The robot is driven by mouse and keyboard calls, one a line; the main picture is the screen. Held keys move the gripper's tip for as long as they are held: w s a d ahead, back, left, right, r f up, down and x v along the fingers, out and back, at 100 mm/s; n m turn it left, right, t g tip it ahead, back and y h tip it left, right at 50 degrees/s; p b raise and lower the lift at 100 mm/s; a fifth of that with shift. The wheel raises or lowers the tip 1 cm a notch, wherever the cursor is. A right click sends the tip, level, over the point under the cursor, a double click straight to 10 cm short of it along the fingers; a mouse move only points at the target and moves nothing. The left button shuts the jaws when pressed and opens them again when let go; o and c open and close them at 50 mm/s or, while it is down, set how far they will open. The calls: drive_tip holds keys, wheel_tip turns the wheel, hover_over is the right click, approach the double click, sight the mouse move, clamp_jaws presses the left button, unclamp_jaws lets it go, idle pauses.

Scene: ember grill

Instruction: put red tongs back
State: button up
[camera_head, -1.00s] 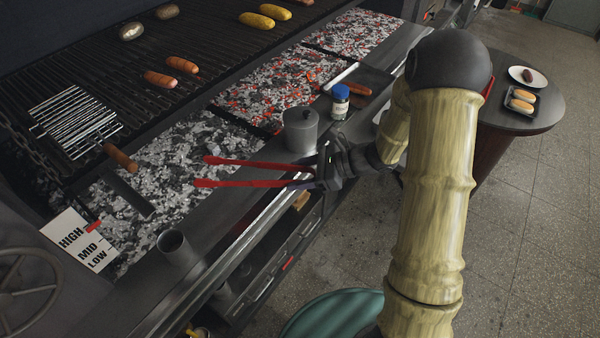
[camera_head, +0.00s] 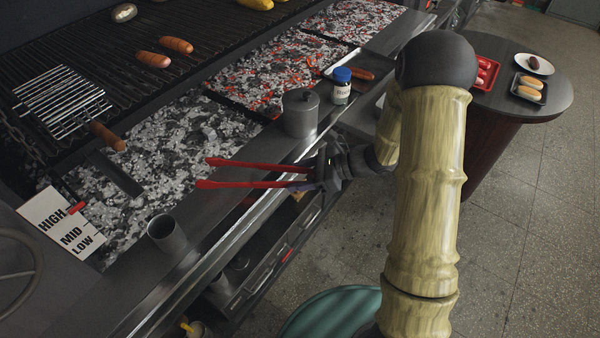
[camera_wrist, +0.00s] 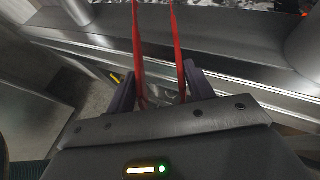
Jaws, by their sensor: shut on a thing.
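The red tongs (camera_head: 245,184) show in the head view, their two arms pointing left over the metal front ledge of the grill. My gripper (camera_head: 312,176) is shut on the tongs near their right end. In the wrist view the tongs (camera_wrist: 140,50) run up and away from between my gripper's fingers (camera_wrist: 158,92), with the arms spread apart. An open, empty-looking metal cylinder (camera_head: 167,236) stands on the ledge, left of and nearer than the tongs' tips. The gripped end of the tongs is largely hidden.
A lidded metal pot (camera_head: 300,112) and a blue-capped jar (camera_head: 341,86) stand on the ledge behind my gripper. Coals (camera_head: 190,135) lie beyond the ledge. A HIGH/MID/LOW card (camera_head: 62,226) is at left. A round table (camera_head: 553,97) with food stands at right.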

drive_tip(key=shift+f+b, duration=0.7)
drive_tip(key=shift+f, duration=0.45)
drive_tip(key=shift+c, duration=0.3)
drive_tip(key=o, duration=0.8)
drive_tip(key=shift+c, duration=0.2)
drive_tip(key=v, duration=1.7)
drive_tip(key=shift+d, duration=0.25)
